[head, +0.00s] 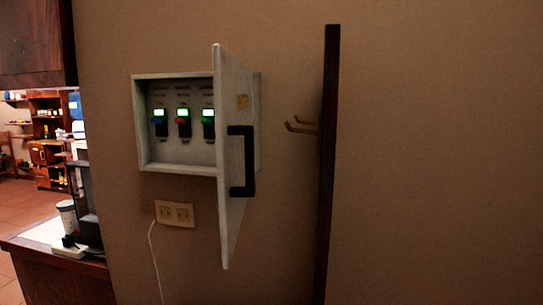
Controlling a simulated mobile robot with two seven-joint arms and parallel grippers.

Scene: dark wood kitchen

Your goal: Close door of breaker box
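The breaker box (145,120) is a shallow pale box on the brown wall. Its door (233,110) is hinged on the right and stands swung open toward me, seen nearly edge-on. A black handle (248,162) is on the door's outer face. Inside, several breaker switches (183,123) in a row have green lights above them; the right part of the inside is hidden behind the door. Neither of my grippers is in view.
A wall outlet (174,213) with a white cord (153,262) is below the box. A counter (60,272) with a cup (67,216) is at lower left. The wall at right is bare.

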